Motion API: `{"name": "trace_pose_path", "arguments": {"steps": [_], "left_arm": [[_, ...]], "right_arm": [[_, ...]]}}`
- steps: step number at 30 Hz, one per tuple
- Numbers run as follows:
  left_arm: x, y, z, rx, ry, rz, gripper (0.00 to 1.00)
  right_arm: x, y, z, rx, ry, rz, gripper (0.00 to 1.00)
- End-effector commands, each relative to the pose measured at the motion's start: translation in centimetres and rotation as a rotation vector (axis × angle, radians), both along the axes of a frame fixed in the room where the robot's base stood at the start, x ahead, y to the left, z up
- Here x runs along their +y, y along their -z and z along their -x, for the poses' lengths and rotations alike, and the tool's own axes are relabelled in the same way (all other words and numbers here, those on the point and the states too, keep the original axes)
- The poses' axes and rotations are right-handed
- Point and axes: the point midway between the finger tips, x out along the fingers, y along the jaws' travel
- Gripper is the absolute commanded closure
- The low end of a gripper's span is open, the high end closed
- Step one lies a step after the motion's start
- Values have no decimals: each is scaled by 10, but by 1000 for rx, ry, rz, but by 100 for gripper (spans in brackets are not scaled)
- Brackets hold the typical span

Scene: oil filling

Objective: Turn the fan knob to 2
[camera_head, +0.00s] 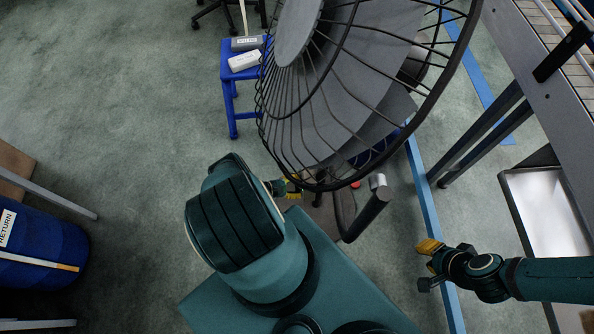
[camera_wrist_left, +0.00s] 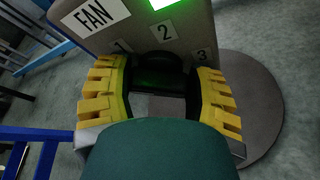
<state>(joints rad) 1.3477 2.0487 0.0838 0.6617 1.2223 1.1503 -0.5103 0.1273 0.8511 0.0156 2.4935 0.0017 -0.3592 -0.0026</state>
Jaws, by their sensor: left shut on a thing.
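The fan (camera_head: 345,80) fills the upper middle of the head view, with a dark wire cage. Its control box (camera_wrist_left: 135,35) shows in the left wrist view with a FAN label, a lit green patch and the marks 1, 2 and 3. The dark fan knob (camera_wrist_left: 160,72) sits below the 2 mark, between the yellow fingers of my left gripper (camera_wrist_left: 160,98), which is shut on it. The knob's pointer cannot be made out. In the head view my left gripper (camera_head: 289,188) is partly hidden by the cage. My right gripper (camera_head: 430,258) is away from the fan, its opening unclear.
A blue stool (camera_head: 240,70) with small boxes stands behind the fan. A blue barrel (camera_head: 38,245) marked RETURN is at the left. A grey frame with a tray (camera_head: 550,215) stands at the right. Open floor lies at the left.

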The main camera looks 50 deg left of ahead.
Motion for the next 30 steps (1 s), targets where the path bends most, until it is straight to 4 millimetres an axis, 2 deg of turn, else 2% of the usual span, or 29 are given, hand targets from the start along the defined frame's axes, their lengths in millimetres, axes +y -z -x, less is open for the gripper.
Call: {"name": "trace_pose_path", "arguments": {"steps": [1, 3, 4, 13, 17, 30], "left_arm": [[1, 0, 1, 2, 0, -1, 38], [1, 0, 1, 2, 0, -1, 13], [1, 0, 1, 2, 0, -1, 11], [1, 0, 1, 2, 0, 0, 11], [6, -3, 8, 3, -3, 1, 11], [40, -29, 79, 3, -4, -2, 11]], "right_arm": [[0, 0, 0, 0, 0, 0, 73], [0, 0, 0, 0, 0, 0, 73], [0, 0, 0, 0, 0, 0, 73], [0, 0, 0, 0, 0, 0, 73], [0, 0, 0, 0, 0, 0, 73], [0, 0, 0, 0, 0, 0, 73]]}}
